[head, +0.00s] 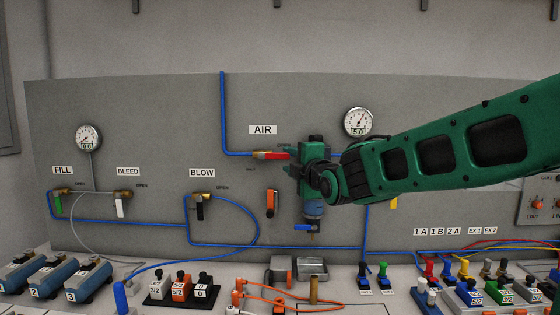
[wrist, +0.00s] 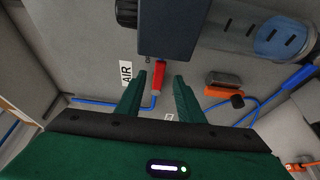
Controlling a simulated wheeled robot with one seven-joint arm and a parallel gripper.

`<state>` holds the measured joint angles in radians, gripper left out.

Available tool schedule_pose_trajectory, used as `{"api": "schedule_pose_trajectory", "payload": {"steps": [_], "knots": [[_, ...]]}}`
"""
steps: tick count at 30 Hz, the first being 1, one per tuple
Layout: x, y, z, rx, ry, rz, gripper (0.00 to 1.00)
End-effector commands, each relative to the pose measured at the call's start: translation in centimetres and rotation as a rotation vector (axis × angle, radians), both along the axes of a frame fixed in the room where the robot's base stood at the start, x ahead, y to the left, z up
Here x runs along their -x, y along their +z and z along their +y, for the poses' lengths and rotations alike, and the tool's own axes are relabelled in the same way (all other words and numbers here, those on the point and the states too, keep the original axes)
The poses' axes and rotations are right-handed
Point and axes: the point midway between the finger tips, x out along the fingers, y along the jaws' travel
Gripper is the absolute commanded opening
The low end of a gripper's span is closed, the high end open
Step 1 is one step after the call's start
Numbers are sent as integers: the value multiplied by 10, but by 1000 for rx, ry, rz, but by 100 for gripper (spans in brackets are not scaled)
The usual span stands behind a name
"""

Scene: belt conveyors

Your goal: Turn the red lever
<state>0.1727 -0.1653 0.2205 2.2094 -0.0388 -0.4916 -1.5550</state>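The red lever (head: 272,155) lies horizontally on the blue air line just below the AIR label, at the brass valve on the panel. In the wrist view the red lever (wrist: 158,80) shows between the two green fingers. My gripper (wrist: 161,76) is open, with one finger on each side of the lever and gaps to both. I cannot tell how far the fingertips are from the panel. In the head view my gripper (head: 297,166) is just right of the lever, and its fingers are mostly hidden by the wrist.
A filter unit with a blue bowl (head: 313,208) hangs close to my gripper; its dark body (wrist: 175,30) shows in the wrist view. An orange lever (head: 272,202) is below. A gauge (head: 358,122) is at upper right. The bench below holds several valves.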

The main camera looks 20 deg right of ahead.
Motion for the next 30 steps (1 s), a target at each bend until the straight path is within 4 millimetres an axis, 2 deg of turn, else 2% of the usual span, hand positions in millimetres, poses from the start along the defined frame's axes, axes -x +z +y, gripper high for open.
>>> {"api": "schedule_pose_trajectory", "payload": {"steps": [6, 12, 18, 25, 26, 30], "knots": [[-36, -1, 2, -2, -1, 2, 34], [-58, -1, 4, -2, -1, 1, 34], [-66, 0, 4, -2, -2, 1, 34], [-66, 0, 4, -1, -2, 1, 34], [-66, 0, 4, -1, -2, 1, 32], [-66, 0, 4, -1, -2, 1, 0]]}}
